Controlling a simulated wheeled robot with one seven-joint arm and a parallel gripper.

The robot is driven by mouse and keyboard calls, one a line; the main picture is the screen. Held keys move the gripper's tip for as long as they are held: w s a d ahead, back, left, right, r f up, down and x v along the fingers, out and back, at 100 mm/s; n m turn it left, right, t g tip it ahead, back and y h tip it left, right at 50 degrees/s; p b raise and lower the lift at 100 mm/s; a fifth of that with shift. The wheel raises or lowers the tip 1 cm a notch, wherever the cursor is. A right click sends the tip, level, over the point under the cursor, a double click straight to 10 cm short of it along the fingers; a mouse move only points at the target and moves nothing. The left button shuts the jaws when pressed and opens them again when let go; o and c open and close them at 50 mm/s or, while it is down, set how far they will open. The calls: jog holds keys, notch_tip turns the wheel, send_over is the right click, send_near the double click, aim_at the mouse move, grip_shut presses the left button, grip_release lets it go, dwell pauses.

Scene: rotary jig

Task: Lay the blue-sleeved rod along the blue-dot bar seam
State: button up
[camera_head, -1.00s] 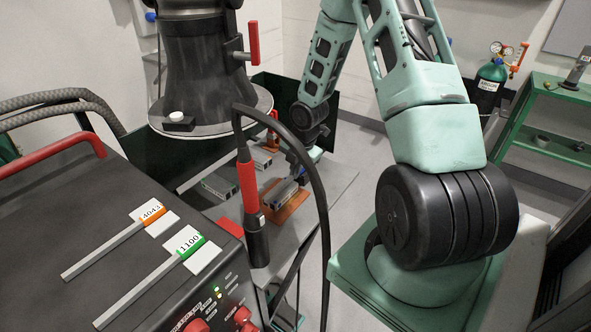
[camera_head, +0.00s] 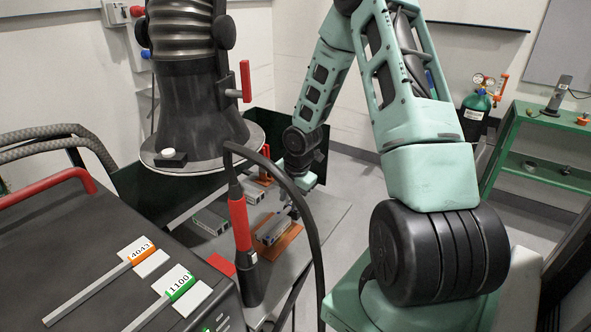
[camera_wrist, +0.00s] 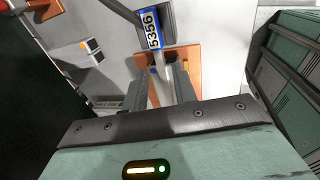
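The blue sleeve marked 5356 (camera_wrist: 153,30) shows at the top middle of the wrist view. It lies against a dark grey bar (camera_wrist: 172,14) over an orange-brown plate (camera_wrist: 188,58). A pale grey length runs down from the sleeve between my fingers; I cannot tell rod from bar there. In the head view, grey bars (camera_head: 272,229) lie on the orange-brown plate (camera_head: 287,240) on the table. My gripper (camera_wrist: 160,88) is over this plate, its two fingers apart and clear of the grey length between them.
Rods with an orange 4043 tag (camera_head: 142,250) and a green 1100 tag (camera_head: 180,287) lie on the dark machine. A large black hood (camera_head: 192,110) and a red-handled torch with its cable (camera_head: 240,225) stand close left of the arm. More grey bars (camera_head: 209,221) lie left.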

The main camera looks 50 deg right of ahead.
notch_tip(320, 180, up, 14)
jog(key=s+p, duration=0.2)
jog(key=shift+s+d+f+p, duration=0.2)
jog(key=shift+s+p, duration=0.1)
jog(key=shift+s, duration=0.1)
